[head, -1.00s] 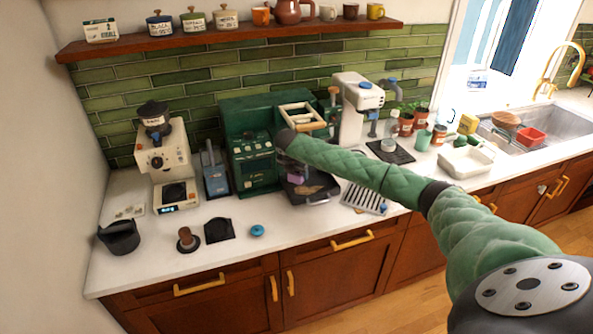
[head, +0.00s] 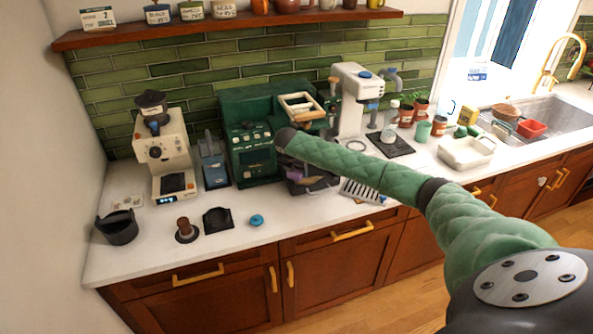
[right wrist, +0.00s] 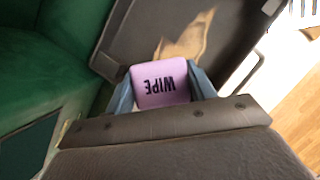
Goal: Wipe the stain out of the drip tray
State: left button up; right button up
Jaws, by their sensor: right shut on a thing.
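The dark drip tray (head: 325,183) lies at the foot of the green espresso machine (head: 250,160). A tan stain (right wrist: 188,40) shows on the tray floor in the right wrist view, beyond the wipe. My right gripper (right wrist: 161,92) is shut on a lilac block marked WIPE (right wrist: 160,80), held between its two blue-grey fingers. The wipe is over the tray, at the near end of the stain and hiding part of it. I cannot tell whether it touches the tray floor. In the head view my right arm partly hides the machine front and gripper. My left gripper is not in view.
A slotted metal grate (head: 362,190) lies right of the tray. A blue lid (head: 256,220), a tamper (head: 186,230) and a black knock bin (head: 117,227) stand on the counter to the left. A cream grinder (head: 165,155) stands behind them. The front counter strip is mostly clear.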

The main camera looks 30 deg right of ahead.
jog(key=shift+s+a+f, duration=0.2)
jog(key=shift+a+f, duration=0.05)
jog(key=shift+f, duration=0.35)
jog(key=shift+c, duration=0.4)
jog(key=shift+d, duration=0.1)
jog(key=shift+s+d+r+p, duration=0.15)
jog(key=shift+d+p, duration=0.15)
jog(key=shift+d, duration=1.25)
jog(key=shift+s+d+p, duration=0.1)
jog(key=shift+d+p, duration=0.25)
jog(key=shift+d, duration=0.15)
jog(key=shift+r, duration=0.15)
jog(key=shift+s+d+p, duration=0.2)
jog(key=shift+d+p, duration=0.15)
jog(key=shift+d, duration=0.55)
jog(key=shift+s+d+r, duration=0.1)
jog(key=shift+s+d, duration=0.15)
jog(key=shift+d, duration=0.75)
jog(key=shift+s+d+r, duration=0.1)
jog(key=shift+s+d, duration=0.1)
jog(key=shift+d, duration=0.75)
jog(key=shift+s+d, duration=0.25)
jog(key=shift+d, duration=0.75)
jog(key=shift+r, duration=0.1)
